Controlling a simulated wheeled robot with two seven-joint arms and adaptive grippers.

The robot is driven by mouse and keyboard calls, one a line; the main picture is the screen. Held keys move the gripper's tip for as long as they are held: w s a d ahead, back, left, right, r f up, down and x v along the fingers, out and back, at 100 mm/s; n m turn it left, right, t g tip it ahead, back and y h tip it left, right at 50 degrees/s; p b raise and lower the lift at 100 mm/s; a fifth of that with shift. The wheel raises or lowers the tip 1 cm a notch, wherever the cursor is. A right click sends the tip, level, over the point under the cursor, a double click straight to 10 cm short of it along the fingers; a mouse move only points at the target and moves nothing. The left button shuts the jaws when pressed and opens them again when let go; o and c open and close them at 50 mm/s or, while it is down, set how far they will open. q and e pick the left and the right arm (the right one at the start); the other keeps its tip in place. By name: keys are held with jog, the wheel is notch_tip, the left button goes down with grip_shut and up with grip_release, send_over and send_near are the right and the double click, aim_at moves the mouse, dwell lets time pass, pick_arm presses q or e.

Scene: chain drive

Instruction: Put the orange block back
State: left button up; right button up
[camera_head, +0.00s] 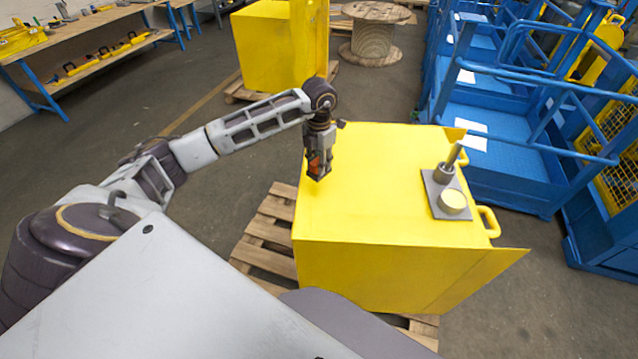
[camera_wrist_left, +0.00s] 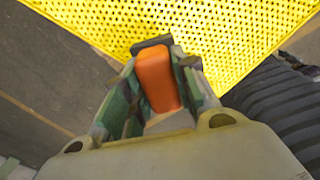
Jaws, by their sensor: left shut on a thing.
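The orange block (camera_wrist_left: 157,80) is between the fingers of my left gripper (camera_wrist_left: 158,92), and the gripper is shut on it. In the head view a small part of the orange block (camera_head: 315,161) shows between the dark fingers. My left gripper (camera_head: 318,172) points down over the left edge area of the yellow box top (camera_head: 385,195). I cannot tell whether the block touches the top. My right gripper is not seen.
A grey plate (camera_head: 437,212) with a tilted metal rod and a round cream disc stands on the right of the box top. The top's middle is clear. A wooden pallet (camera_head: 265,233) lies below. Blue metal frames (camera_head: 510,135) stand to the right, and another yellow box (camera_head: 275,50) stands behind.

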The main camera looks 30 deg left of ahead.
pick_arm(q)
notch_tip(320, 180, down, 4)
jog(key=shift+f+p, duration=0.25)
jog(key=shift+p, duration=0.1)
jog(key=shift+f, duration=0.25)
jog(key=shift+f+p, duration=0.4)
jog(key=shift+f, duration=1.25)
jog(key=shift+f, duration=0.2)
jog(key=o, duration=1)
jog(key=shift+c, duration=0.2)
